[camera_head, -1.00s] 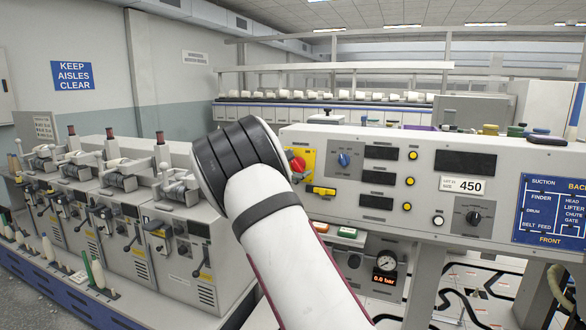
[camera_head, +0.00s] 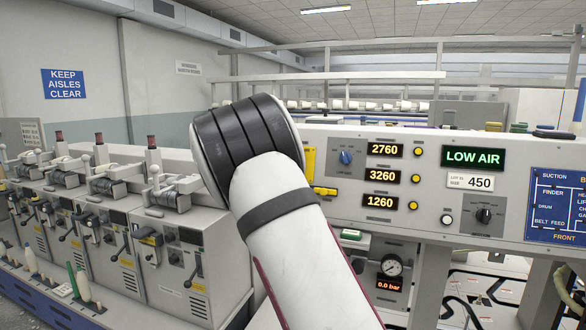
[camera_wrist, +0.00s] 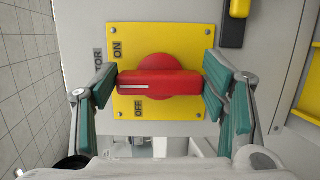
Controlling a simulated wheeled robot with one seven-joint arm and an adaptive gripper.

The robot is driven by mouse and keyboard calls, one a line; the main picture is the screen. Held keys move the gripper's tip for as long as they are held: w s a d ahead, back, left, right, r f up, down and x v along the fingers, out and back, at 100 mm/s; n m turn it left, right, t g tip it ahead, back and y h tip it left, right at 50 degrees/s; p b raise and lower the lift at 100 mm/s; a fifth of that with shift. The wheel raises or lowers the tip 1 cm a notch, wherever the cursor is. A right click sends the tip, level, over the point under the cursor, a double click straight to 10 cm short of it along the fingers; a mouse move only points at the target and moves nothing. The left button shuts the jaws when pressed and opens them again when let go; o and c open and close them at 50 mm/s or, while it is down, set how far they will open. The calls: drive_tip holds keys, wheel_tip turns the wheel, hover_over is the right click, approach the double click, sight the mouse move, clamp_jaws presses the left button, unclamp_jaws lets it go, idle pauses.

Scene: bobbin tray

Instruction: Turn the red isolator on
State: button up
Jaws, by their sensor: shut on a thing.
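The red isolator handle (camera_wrist: 160,84) sits on a square yellow plate (camera_wrist: 185,45) in the wrist view. The handle lies level across that picture, its white mark at the left end. ON is printed at the plate's upper left and OFF at its lower left. My gripper (camera_wrist: 160,90) has its teal-padded fingers against both ends of the handle. In the head view my arm hides the handle and the gripper; only a strip of the yellow plate (camera_head: 309,163) shows.
Lit displays (camera_head: 382,175) read 2760, 3260 and 1260. A green display (camera_head: 473,156) reads LOW AIR. A yellow handle (camera_head: 325,191) lies just right of my arm, and a pressure gauge (camera_head: 391,265) is below. Winding units (camera_head: 165,250) stand at the left.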

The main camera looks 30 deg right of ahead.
drive_tip(key=shift+s, duration=0.1)
idle(0.3)
drive_tip(key=o, duration=1.1)
drive_tip(key=shift+o, duration=0.2)
drive_tip(key=v, duration=1.2)
drive_tip(key=shift+d, duration=0.1)
